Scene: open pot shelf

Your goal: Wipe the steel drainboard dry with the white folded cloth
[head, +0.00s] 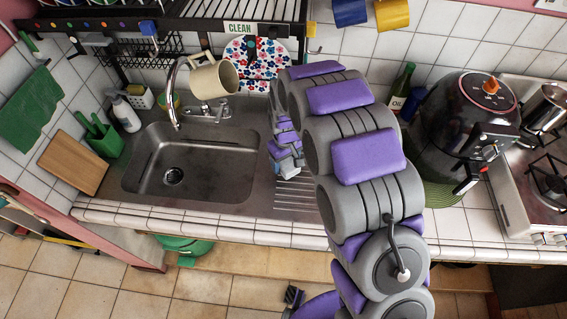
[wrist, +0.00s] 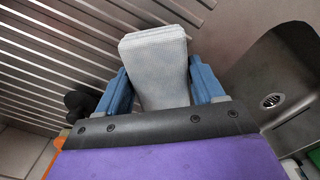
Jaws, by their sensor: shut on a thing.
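The white folded cloth (wrist: 153,50) is pinched between the blue fingers of my gripper (wrist: 162,85) in the wrist view, its folded end sticking out past the fingertips. The steel drainboard (wrist: 52,48) with its raised ribs lies beneath and to the left of the cloth there. In the head view my gripper (head: 286,168) is low over the drainboard (head: 296,197), just right of the sink. My arm hides much of the drainboard in that view. I cannot tell whether the cloth touches the ribs, or whether the steel is wet.
The empty sink basin (head: 190,165) lies left of the drainboard, and the faucet (head: 175,92) stands behind it. A beige mug (head: 213,80) hangs above.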

